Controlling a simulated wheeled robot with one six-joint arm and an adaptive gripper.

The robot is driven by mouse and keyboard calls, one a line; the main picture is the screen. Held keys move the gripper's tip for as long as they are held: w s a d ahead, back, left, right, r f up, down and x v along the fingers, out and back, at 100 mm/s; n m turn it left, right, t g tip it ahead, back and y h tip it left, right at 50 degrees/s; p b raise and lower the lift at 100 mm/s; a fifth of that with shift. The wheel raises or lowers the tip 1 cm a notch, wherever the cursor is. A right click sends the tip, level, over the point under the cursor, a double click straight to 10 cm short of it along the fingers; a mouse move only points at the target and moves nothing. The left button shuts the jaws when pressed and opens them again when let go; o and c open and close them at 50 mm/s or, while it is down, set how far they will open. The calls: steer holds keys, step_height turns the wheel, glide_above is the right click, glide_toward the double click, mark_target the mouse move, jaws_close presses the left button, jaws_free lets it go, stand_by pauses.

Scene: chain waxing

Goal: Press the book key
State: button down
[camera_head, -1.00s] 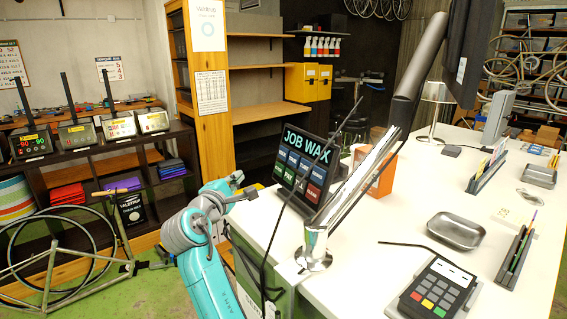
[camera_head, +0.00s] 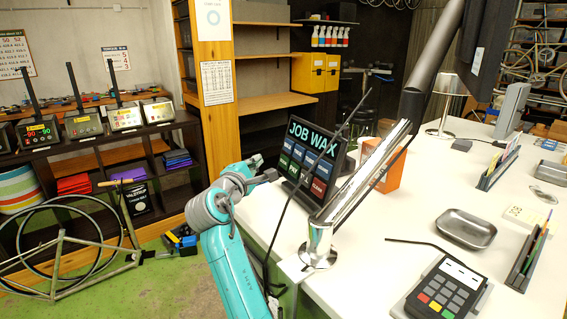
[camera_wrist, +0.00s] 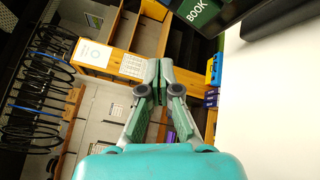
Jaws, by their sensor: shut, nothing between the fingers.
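The job screen (camera_head: 313,150) stands tilted on the white bench, headed "JOB WAX", with rows of blue, green and red keys. In the wrist view the green book key (camera_wrist: 195,14) shows at the top right, partly cut off by the frame edge. Its lettering is too small to read in the head view. My gripper (camera_head: 268,176) is at the left side of the screen, close to its lower left keys. In the wrist view the fingers (camera_wrist: 153,76) are together and empty, below and left of the book key. Contact with the screen cannot be made out.
A metal post (camera_head: 319,243) with a slanted arm rises in front of the screen. An orange box (camera_head: 388,172) stands behind it. A card terminal (camera_head: 443,290) and a metal tray (camera_head: 466,229) lie on the bench (camera_head: 375,280) to the right. A bike frame (camera_head: 95,255) stands at left.

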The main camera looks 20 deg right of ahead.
mark_target(281, 158)
steer(key=shift+w+d+f, duration=0.15)
steer(key=shift+d+f, duration=0.1)
steer(key=shift+d, duration=0.55)
steer(key=shift+w+d+f, duration=0.15)
steer(key=shift+d+f, duration=0.05)
steer(key=shift+d, duration=0.6)
steer(key=shift+w+d+f, duration=0.15)
steer(key=shift+d+f, duration=0.1)
steer(key=shift+d, duration=0.55)
steer(key=shift+d, duration=0.15)
steer(key=shift+d+f, duration=0.1)
steer(key=shift+d, duration=0.2)
steer(key=shift+w+d+f, duration=0.1)
steer(key=shift+d+f, duration=0.05)
steer(key=shift+d, duration=0.25)
stand_by(0.5)
steer(key=shift+a, duration=0.1)
steer(key=shift+a+r, duration=0.25)
steer(key=shift+a, duration=0.45)
steer(key=shift+a, duration=0.1)
steer(key=a, duration=0.1)
steer(key=a+r, duration=0.1)
steer(key=a, duration=0.1)
steer(key=s+a, duration=0.1)
steer(key=shift+a+r, duration=0.2)
steer(key=shift+a, duration=0.05)
